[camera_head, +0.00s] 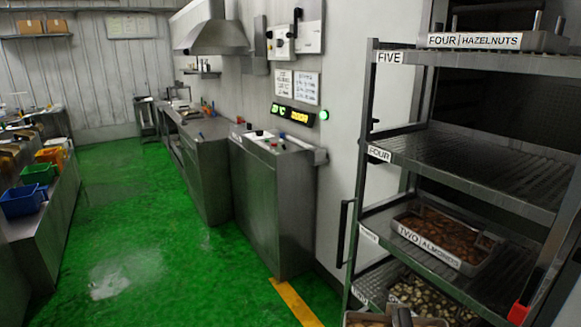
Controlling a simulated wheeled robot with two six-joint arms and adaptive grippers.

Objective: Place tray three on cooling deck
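I cannot pick out a tray labelled three. A tray labelled "TWO ALMONDS" (432,248) sits on a middle shelf of the rack at right. A tray labelled "FOUR HAZELNUTS" (474,41) sits on the top shelf, marked "FIVE". On a lower shelf lie pale and dark nuts (430,296); no tray label for them is readable. The edge of another tray (365,316) with brown contents is cut off at the bottom edge. Nothing in view is clearly marked as the cooling deck. Neither gripper is in view.
The metal rack (375,130) fills the right side; its shelf marked "FOUR" (480,165) is empty. A steel control cabinet (270,200) and counter (205,165) line the wall. Blue bins (22,201) stand on the left bench. The green floor (150,230) between is clear.

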